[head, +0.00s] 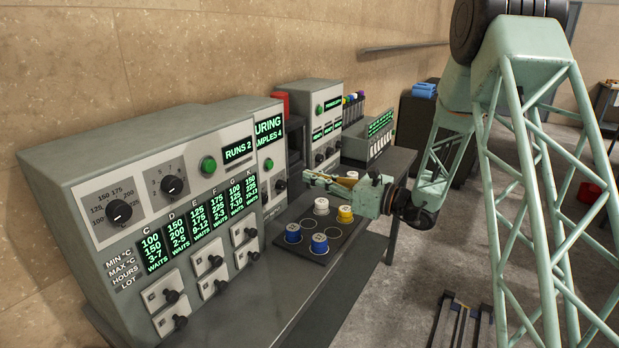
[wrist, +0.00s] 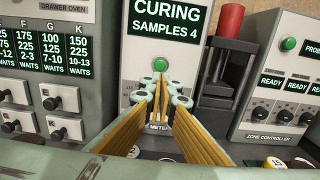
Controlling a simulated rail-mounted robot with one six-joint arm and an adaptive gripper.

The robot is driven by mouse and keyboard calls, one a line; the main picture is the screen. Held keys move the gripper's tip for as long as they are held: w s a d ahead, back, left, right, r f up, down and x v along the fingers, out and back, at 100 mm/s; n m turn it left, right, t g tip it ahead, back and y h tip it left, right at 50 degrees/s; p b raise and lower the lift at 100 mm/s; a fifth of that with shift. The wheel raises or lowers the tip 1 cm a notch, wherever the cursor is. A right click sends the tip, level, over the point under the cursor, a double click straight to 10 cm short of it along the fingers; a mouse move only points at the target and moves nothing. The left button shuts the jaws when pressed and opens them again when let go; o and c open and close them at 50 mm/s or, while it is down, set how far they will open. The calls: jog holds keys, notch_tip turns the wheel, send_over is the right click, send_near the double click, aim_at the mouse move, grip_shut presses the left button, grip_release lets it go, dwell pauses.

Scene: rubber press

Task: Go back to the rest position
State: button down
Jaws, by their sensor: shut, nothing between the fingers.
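My gripper (head: 316,180) is at the end of my green arm, over the dark sample tray (head: 335,240), with its fingers pointing toward the curing meter (head: 270,150). In the wrist view my gripper (wrist: 160,88) has its fingertips together with nothing between them. The fingertips appear in front of the lower part of the curing meter (wrist: 178,48), below its green button; I cannot tell whether they touch it. The meter reads "CURING SAMPLES 4".
The drawer oven (head: 140,200) with knobs and drawer handles stands at left. White, yellow and blue (head: 319,243) capped samples stand on the tray. A zone controller (head: 318,120) and a rack of coloured items (head: 353,106) stand farther back. Open floor lies to the right.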

jog(key=s+a+r+n+g, duration=0.3)
jog(key=s+r+n, duration=0.1)
jog(key=s, duration=0.4)
jog(key=s+a+r+n+g, duration=0.3)
jog(key=s+r, duration=0.2)
jog(key=s, duration=0.3)
jog(key=s+d+r+n+g+h, duration=0.1)
jog(key=s+n+g+h, duration=0.15)
jog(key=s, duration=0.65)
jog(key=s+d+r+n+g+h, duration=0.15)
jog(key=s+n, duration=0.25)
jog(key=s, duration=0.6)
jog(key=s+d+n+h, duration=0.2)
jog(key=s+d+n, duration=0.1)
jog(key=s, duration=0.4)
jog(key=s+d+n+h, duration=0.2)
jog(key=s+d+h, duration=0.15)
jog(key=s, duration=0.35)
jog(key=s+d+n+t+h, duration=0.2)
jog(key=s+d, duration=0.3)
jog(key=d, duration=0.3)
jog(key=s+d+n+t+h, duration=0.2)
jog(key=s+d+n+h, duration=0.1)
jog(key=d, duration=0.6)
jog(key=shift+s+d+r+n+h, duration=0.2)
jog(key=shift+s+r+n+h, duration=0.2)
jog(key=shift+s, duration=0.8)
jog(key=shift+w, duration=0.1)
